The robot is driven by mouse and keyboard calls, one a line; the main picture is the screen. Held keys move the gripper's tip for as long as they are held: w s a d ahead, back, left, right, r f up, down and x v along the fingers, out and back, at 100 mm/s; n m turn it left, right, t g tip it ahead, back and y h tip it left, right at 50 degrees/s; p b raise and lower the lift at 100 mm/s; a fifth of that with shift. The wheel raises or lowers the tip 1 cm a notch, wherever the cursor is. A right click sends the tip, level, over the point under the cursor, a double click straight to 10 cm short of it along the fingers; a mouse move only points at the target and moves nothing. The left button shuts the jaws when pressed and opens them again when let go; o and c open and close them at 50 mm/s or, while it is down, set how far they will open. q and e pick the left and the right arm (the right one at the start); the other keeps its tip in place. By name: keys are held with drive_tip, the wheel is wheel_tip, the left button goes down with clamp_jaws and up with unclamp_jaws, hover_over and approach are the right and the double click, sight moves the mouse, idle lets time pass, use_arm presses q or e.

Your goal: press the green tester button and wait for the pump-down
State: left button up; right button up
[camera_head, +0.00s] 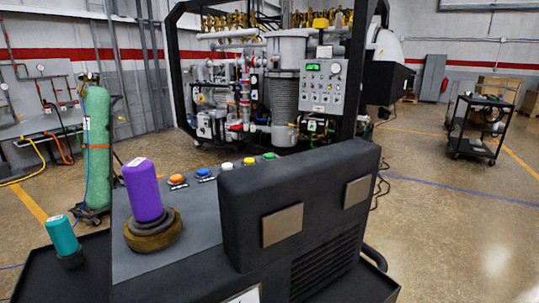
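The green tester button (269,155) is at the far right end of a row of coloured buttons on the tester (192,248). The dark upright housing (318,195) of the tester stands just in front of it. A purple cylinder (143,188) stands upright on a round brass-coloured base (153,232) on the tester's grey top. A teal cylinder (62,235) with a dark lower end stands to the left, on a dark surface. Neither of my grippers shows in the head view.
Orange (177,179), blue (203,172), white (227,166) and yellow (249,161) buttons sit left of the green one. The vacuum furnace with its control panel (323,85) stands behind. A green gas cylinder (98,150) is at left, a black cart (478,128) at right.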

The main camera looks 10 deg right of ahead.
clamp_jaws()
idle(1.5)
